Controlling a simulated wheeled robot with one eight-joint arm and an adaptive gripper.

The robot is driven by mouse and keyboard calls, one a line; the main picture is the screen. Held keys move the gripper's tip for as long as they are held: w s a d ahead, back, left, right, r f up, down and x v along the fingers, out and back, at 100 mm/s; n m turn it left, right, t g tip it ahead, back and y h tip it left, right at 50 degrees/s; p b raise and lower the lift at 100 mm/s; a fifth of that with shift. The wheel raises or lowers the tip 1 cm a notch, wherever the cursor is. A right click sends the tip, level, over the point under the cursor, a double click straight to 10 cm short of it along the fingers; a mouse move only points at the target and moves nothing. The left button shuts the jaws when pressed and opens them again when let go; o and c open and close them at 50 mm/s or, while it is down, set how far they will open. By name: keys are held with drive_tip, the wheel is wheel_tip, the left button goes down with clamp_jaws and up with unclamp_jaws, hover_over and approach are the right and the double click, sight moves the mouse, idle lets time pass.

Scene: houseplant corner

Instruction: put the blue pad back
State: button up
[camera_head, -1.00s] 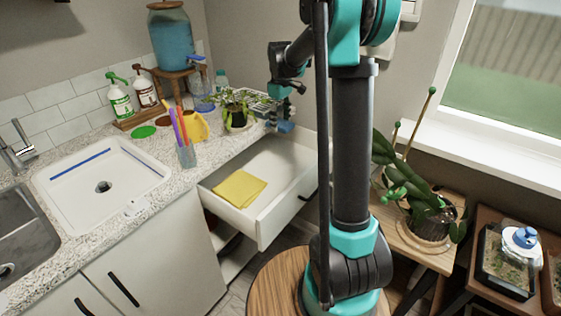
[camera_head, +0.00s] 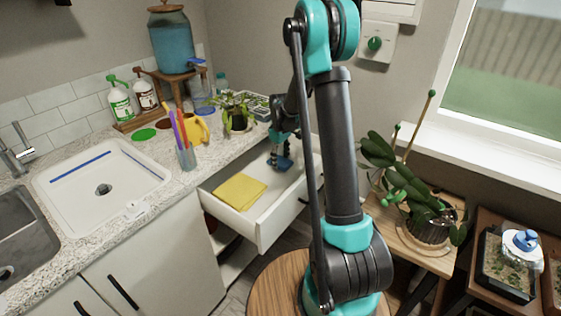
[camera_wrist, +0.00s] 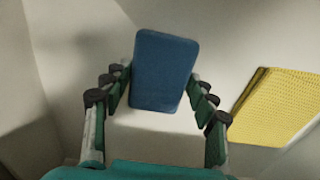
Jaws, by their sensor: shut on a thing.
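The blue pad (camera_wrist: 163,72) is a rounded rectangular block held between the two fingers of my gripper (camera_wrist: 162,88) in the wrist view. In the head view my gripper (camera_head: 281,158) points down inside the open white drawer (camera_head: 265,226), with the blue pad (camera_head: 285,165) at its tips. The pad is toward the back right of the drawer. I cannot tell whether it touches the drawer floor. A yellow cloth (camera_head: 239,191) lies flat in the drawer, to the left of the pad; it also shows at the right of the wrist view (camera_wrist: 284,105).
The drawer sits below a speckled counter (camera_head: 165,184) with a potted plant (camera_head: 237,119), a cup of coloured sticks (camera_head: 186,156) and a yellow can (camera_head: 200,129). A round wooden stool (camera_head: 262,282) stands in front. The drawer walls surround my gripper.

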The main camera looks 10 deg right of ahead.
sight(281, 160)
drive_tip(key=shift+f, duration=0.4)
drive_tip(key=shift+f, duration=0.15)
drive_tip(key=o, duration=1.1)
wheel_tip(281, 160, up, 12)
drive_tip(key=shift+r, duration=0.2)
